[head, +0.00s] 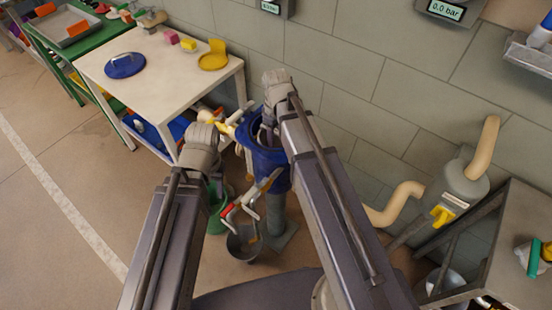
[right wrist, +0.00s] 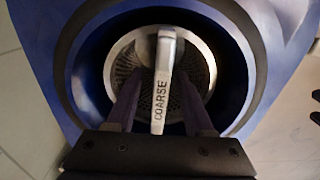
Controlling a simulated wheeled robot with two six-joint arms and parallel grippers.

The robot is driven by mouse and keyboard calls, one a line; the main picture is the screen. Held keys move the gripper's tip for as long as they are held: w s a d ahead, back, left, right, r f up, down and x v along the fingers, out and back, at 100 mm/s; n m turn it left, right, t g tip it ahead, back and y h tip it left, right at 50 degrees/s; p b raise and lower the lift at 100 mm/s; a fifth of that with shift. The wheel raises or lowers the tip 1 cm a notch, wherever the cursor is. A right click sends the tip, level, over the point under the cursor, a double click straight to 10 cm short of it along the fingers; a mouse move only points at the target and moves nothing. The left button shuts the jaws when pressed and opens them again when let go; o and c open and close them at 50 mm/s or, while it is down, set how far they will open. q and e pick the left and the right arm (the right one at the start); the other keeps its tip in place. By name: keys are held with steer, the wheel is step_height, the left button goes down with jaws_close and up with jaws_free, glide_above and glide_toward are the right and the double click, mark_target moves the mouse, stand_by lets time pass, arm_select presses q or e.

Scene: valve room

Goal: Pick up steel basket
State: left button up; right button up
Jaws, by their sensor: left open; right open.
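The steel basket (right wrist: 195,65) is a round, perforated metal strainer seated inside the blue housing (right wrist: 40,30) in the right wrist view. A pale upright bar handle (right wrist: 161,90) marked "COARSE" crosses its middle. My right gripper (right wrist: 160,77) is open, with one finger on each side of the handle and gaps between. In the head view my right gripper (head: 268,128) reaches down into the blue housing (head: 268,165), and the arm hides much of the basket. My left gripper (head: 217,183) hangs left of the housing, above a green bucket; its fingertips are hard to make out.
The green bucket (head: 214,218) and a grey bucket (head: 243,243) stand on the floor by the housing. A white table (head: 150,70) with a blue dish (head: 125,65) is at the upper left. A grey stand (head: 515,240) is at the right. Floor at the left is clear.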

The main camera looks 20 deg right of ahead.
steer(key=shift+f, duration=0.3)
steer(key=shift+c, duration=0.4)
jaws_close()
stand_by(0.8)
